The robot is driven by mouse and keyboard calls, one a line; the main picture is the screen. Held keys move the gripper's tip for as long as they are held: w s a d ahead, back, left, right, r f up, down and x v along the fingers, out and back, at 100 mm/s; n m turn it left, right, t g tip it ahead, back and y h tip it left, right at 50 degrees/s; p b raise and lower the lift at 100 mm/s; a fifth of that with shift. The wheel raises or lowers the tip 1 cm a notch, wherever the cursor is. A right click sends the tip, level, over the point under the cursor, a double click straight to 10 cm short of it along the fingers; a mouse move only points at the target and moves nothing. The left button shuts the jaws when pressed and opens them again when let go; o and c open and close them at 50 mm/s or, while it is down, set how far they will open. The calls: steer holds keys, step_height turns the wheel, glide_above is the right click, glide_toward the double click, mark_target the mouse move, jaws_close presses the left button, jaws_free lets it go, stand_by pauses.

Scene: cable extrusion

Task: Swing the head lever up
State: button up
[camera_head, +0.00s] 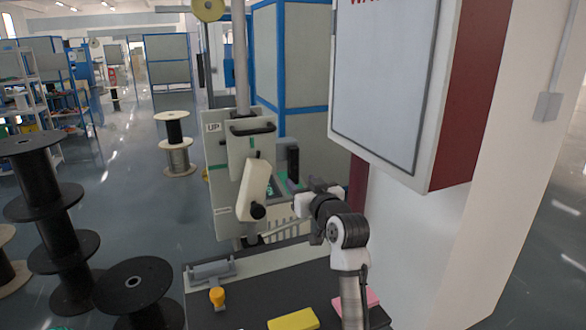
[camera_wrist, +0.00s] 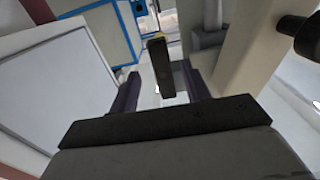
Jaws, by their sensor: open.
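The cream head lever (camera_head: 253,190) hangs down on the front of the pale machine head, with a black round knob (camera_head: 258,211) near its lower end. An UP label (camera_head: 213,127) is on the plate above and to its left. In the head view my gripper (camera_head: 303,191) is right of the lever and apart from it; its fingertips are hard to make out. In the wrist view the two dark fingers of my gripper (camera_wrist: 161,88) are spread, with nothing held. A black knob (camera_wrist: 304,38) shows at the upper right there, outside the fingers.
A dark upright block (camera_wrist: 160,68) shows beyond the gap between the fingers. A large wall cabinet (camera_head: 390,80) hangs to the right of the arm. Black spools stand left.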

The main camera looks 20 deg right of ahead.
mark_target(295, 175)
steer(key=w+p, duration=0.1)
steer(key=w, duration=0.5)
steer(key=shift+w+a+p, duration=0.15)
steer(key=shift+w+p, duration=0.15)
steer(key=shift+p, duration=0.1)
jaws_close()
